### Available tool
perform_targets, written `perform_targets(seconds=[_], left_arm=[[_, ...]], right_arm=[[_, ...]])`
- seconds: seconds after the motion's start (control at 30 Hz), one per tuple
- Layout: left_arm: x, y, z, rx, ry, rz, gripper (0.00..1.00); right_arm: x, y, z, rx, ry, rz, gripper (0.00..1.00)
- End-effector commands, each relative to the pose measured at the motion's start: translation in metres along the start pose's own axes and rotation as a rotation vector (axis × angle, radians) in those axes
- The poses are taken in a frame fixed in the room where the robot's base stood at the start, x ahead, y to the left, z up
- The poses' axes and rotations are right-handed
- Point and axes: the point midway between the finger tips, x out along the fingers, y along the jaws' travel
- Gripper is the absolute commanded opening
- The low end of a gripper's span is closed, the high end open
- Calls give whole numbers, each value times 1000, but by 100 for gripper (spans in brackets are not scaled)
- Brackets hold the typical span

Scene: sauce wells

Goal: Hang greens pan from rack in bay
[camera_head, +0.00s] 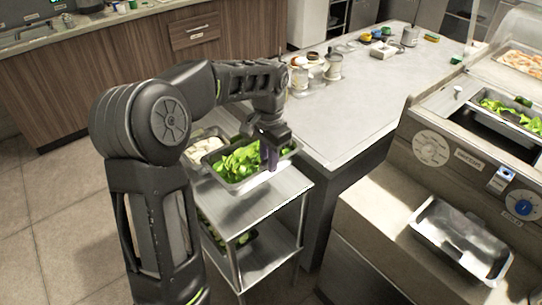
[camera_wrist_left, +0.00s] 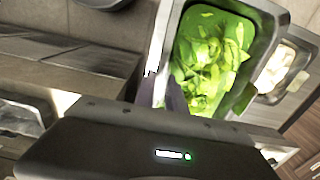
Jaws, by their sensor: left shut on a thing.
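The greens pan (camera_head: 246,185), a steel pan full of green leaves, is at the top of the wheeled-style metal rack (camera_head: 262,200). My left gripper (camera_head: 270,158) is shut on the pan's right-hand rim, its fingers reaching down over the edge. The pan also shows in the left wrist view (camera_wrist_left: 268,40), with the leaves inside and a finger at its near wall. I cannot tell whether the pan still rests on the rack. The prep counter's bay (camera_head: 480,127) at the right holds some greens at its far side. My right gripper is not in view.
A pan with pale contents (camera_head: 205,146) sits beside the greens pan. An empty steel pan (camera_head: 462,240) lies on the prep counter's front ledge. A grey worktop (camera_head: 345,110) with jars (camera_head: 332,66) stands behind the rack. Open floor lies at the left.

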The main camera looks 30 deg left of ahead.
Motion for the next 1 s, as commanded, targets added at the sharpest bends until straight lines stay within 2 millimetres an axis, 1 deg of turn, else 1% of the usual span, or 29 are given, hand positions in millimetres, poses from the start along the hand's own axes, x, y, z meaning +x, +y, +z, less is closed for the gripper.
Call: perform_targets(seconds=[0.17, 0.3, 0.4, 0.5, 0.6, 1.0], left_arm=[[12, 43, -30, -64, -1, 4, 0], [25, 91, -56, -151, -1, 3, 0], [33, 122, -69, -210, -1, 2, 0], [38, 142, -76, -252, -1, 0, 0], [40, 150, -79, -272, 1, -1, 0], [40, 150, -79, -275, 1, -1, 0]], right_arm=[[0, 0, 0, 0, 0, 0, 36], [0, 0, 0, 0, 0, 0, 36], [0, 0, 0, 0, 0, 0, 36], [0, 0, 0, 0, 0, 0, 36], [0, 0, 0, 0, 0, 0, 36], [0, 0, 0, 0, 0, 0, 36]])
